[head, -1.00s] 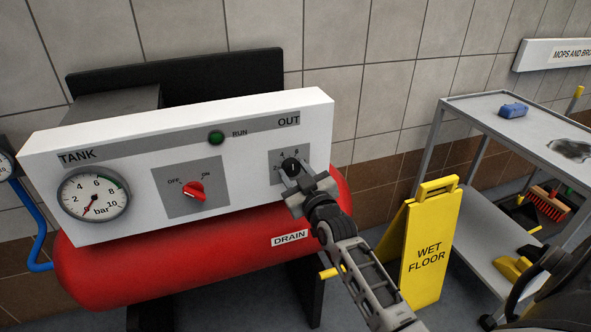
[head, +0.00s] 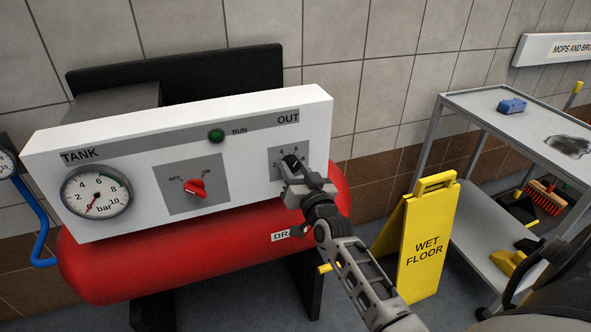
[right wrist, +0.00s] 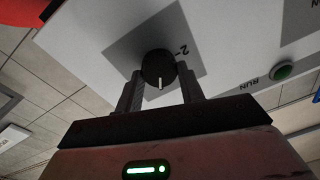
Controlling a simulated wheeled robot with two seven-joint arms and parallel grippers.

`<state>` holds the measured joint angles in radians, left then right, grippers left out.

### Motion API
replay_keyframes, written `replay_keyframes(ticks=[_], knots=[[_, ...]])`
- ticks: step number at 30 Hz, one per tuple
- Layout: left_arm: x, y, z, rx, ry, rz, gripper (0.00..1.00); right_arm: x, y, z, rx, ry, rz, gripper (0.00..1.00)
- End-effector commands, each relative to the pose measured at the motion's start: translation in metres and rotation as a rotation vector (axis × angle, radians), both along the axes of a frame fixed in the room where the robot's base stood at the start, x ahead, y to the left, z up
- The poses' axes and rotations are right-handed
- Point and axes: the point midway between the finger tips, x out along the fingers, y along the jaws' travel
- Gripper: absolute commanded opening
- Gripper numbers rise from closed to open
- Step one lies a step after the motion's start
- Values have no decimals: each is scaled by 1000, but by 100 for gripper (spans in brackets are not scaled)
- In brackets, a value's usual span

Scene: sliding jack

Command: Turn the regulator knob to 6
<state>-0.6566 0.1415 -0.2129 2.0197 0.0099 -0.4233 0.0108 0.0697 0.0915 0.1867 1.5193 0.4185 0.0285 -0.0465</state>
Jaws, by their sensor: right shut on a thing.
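The regulator knob (head: 291,162) is a small black round knob under OUT on the white panel (head: 235,155). My right gripper (head: 290,174) is shut on it, partly covering it in the head view. In the right wrist view the knob (right wrist: 158,64) sits between the two fingertips of the gripper (right wrist: 160,82). Its white pointer line faces down in that picture, toward the gripper's palm. A 2 is readable beside the knob on the grey scale plate (right wrist: 125,46); the gripper hides other marks, so I cannot tell the exact number pointed at. My left gripper is out of view.
The panel also carries a tank gauge (head: 96,193), a red switch (head: 195,188) and a green RUN lamp (head: 216,136). The red tank (head: 180,260) lies below. A yellow wet-floor sign (head: 428,240) and a grey cart (head: 480,105) stand to the right.

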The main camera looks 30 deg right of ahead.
Motion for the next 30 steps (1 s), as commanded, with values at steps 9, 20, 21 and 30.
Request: replay_keyframes(ticks=[9,20,21,30], knots=[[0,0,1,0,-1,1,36,0,0,0,5,-1,0,15],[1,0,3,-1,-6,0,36,0,0,0,4,-1,0,60],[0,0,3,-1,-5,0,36,0,0,0,4,-1,0,60],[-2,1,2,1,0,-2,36,-28,6,-3,5,2,0,60]])
